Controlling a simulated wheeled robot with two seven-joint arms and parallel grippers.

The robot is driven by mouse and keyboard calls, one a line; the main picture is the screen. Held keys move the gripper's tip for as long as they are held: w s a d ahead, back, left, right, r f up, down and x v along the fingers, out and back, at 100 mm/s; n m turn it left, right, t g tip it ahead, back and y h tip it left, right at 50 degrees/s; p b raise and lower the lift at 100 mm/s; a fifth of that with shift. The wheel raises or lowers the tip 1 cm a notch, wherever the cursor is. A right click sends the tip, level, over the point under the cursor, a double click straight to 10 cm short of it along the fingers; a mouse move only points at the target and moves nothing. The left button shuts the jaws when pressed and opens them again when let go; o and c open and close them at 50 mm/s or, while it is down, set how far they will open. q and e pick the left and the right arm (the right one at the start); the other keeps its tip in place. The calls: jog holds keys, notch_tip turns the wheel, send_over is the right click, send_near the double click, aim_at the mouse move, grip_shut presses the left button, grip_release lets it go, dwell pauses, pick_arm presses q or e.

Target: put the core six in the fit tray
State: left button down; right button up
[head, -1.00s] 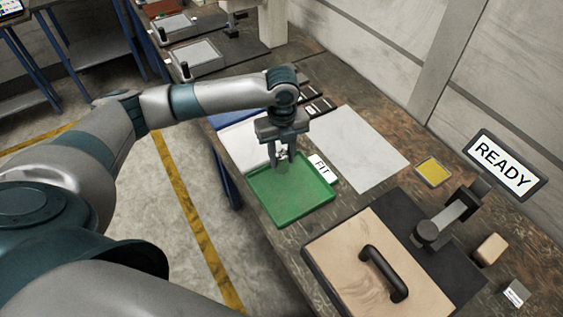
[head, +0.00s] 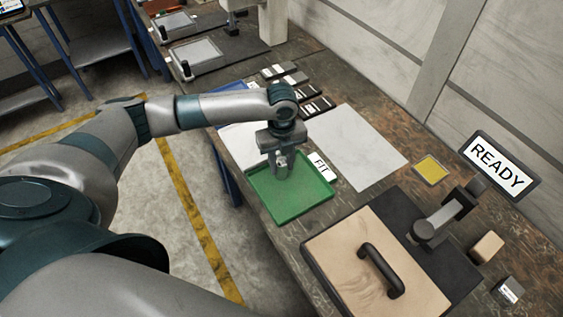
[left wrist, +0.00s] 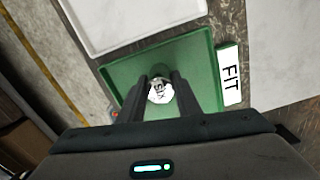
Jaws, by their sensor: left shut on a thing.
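The green fit tray (head: 312,197) lies on the bench with a white FIT label (head: 322,165) at its far right edge. My left gripper (head: 281,172) points down over the tray's upper left part. It is shut on a small pale round piece with dark marks, the core (left wrist: 160,91), seen between the fingers in the left wrist view. The mark on it is too small to read surely. Whether the core touches the tray floor I cannot tell. The tray also shows in the left wrist view (left wrist: 122,72). My right gripper is not in view.
A white tray (head: 236,142) adjoins the green one on the far side, and a pale sheet (head: 358,148) lies to the right. A wooden board with a black handle (head: 383,272), a microscope arm (head: 440,222) and a READY sign (head: 499,166) stand nearer right.

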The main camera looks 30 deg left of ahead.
aim_at(282, 161)
pick_arm(q)
jog(key=c, duration=1.3)
grip_release()
notch_tip(282, 161, up, 11)
jog(key=b, duration=0.3)
jog(key=shift+r+b, duration=0.3)
jog(key=shift+r, duration=0.25)
